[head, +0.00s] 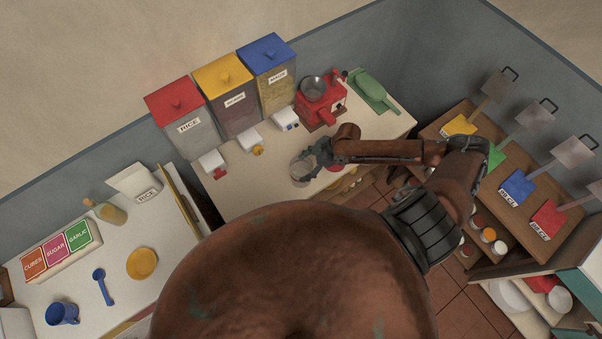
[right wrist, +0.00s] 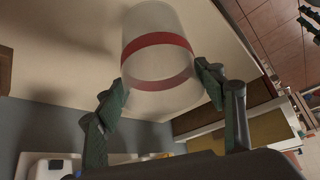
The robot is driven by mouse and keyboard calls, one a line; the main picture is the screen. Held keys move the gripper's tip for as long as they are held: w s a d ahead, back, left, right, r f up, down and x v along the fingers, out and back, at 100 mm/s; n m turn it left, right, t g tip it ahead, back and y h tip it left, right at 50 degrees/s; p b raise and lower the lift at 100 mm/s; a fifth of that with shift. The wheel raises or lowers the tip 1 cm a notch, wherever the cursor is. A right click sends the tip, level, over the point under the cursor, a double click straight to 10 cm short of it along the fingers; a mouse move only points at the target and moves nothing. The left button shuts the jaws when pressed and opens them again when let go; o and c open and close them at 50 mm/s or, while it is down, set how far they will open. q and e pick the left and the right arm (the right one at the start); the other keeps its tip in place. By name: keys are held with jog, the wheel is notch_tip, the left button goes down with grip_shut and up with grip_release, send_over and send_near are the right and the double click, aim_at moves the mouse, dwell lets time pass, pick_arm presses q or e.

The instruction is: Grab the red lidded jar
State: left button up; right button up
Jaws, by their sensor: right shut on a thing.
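A clear, whitish jar (head: 302,169) stands at the front edge of the counter under the dispensers. It fills the upper middle of the right wrist view, where the jar (right wrist: 158,25) shows a red band around it. My right gripper (head: 318,158) comes from the right and is shut on the jar's side. In the right wrist view the two fingers of my right gripper (right wrist: 163,84) press on opposite sides of it. I cannot make out a lid on it. A small red thing (head: 335,168) shows beside the gripper, partly hidden. My left gripper is out of view.
Red (head: 191,123), yellow (head: 232,96) and blue (head: 270,68) lidded dispensers line the wall behind. A red grinder (head: 320,102) and a green scoop (head: 371,90) stand right of them. A shelf rack (head: 457,125) stands to the right.

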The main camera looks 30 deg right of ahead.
jog(key=c, duration=1)
jog(key=shift+c, duration=0.2)
